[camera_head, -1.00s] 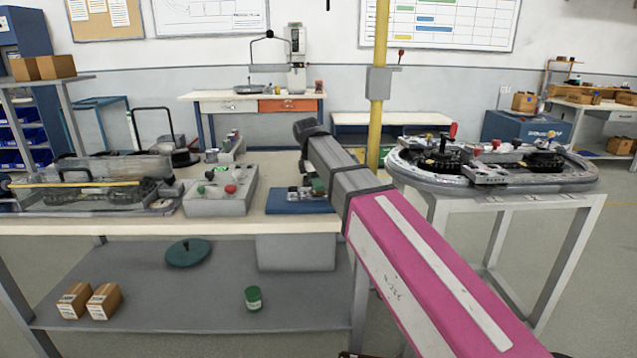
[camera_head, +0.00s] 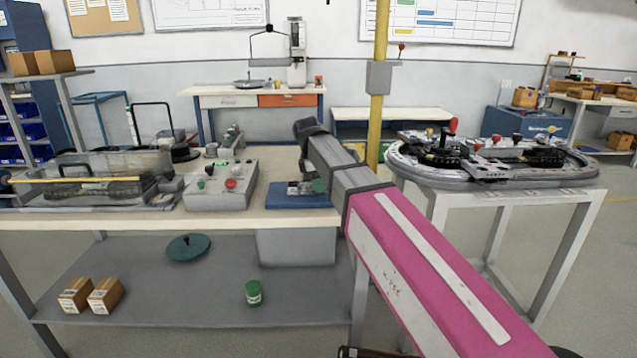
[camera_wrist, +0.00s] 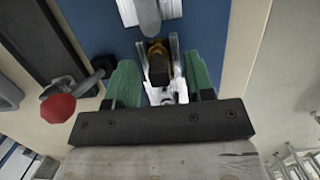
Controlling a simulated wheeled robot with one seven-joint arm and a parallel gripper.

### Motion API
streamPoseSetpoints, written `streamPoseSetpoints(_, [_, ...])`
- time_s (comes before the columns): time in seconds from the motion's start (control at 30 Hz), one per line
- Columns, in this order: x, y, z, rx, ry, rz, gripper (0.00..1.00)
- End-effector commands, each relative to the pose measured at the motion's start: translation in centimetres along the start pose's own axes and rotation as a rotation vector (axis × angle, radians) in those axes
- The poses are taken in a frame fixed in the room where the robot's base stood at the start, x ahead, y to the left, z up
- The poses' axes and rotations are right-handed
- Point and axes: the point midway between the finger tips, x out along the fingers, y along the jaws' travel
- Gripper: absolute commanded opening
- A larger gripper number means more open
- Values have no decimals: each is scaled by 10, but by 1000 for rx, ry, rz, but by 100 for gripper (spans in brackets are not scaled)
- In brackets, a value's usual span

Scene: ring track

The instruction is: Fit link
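In the wrist view, a silver link with a black and yellow middle (camera_wrist: 159,68) lies between the two green fingers of my gripper (camera_wrist: 161,80), over the blue mat. The fingers flank the link closely on both sides. I cannot tell whether they press on it or whether it touches the mat. In the head view, the blue mat (camera_head: 300,202) is at the right end of the workbench, with small metal parts (camera_head: 302,187) on it. My arm hides much of my gripper there. The oval ring track (camera_head: 425,178) stands on a separate table to the right.
A grey control box (camera_head: 220,187) with coloured buttons stands left of the mat. A clear-covered unit (camera_head: 110,173) is farther left on the bench (camera_head: 150,221). A yellow post (camera_head: 378,100) rises behind my arm. Open floor lies right of the track table.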

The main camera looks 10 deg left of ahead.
Motion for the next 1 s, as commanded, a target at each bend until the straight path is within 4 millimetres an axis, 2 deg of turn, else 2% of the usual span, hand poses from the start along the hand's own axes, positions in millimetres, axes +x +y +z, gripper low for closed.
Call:
streamPoseSetpoints(0.23, [-11, 1, 0, 0, 1, 2, 48])
streamPoseSetpoints(0.7, [-88, 1, -1, 0, 1, 2, 48])
streamPoseSetpoints(0.83, [-101, 1, 0, 0, 0, 1, 48])
streamPoseSetpoints(1.0, [-108, 0, 0, 0, 0, 0, 48])
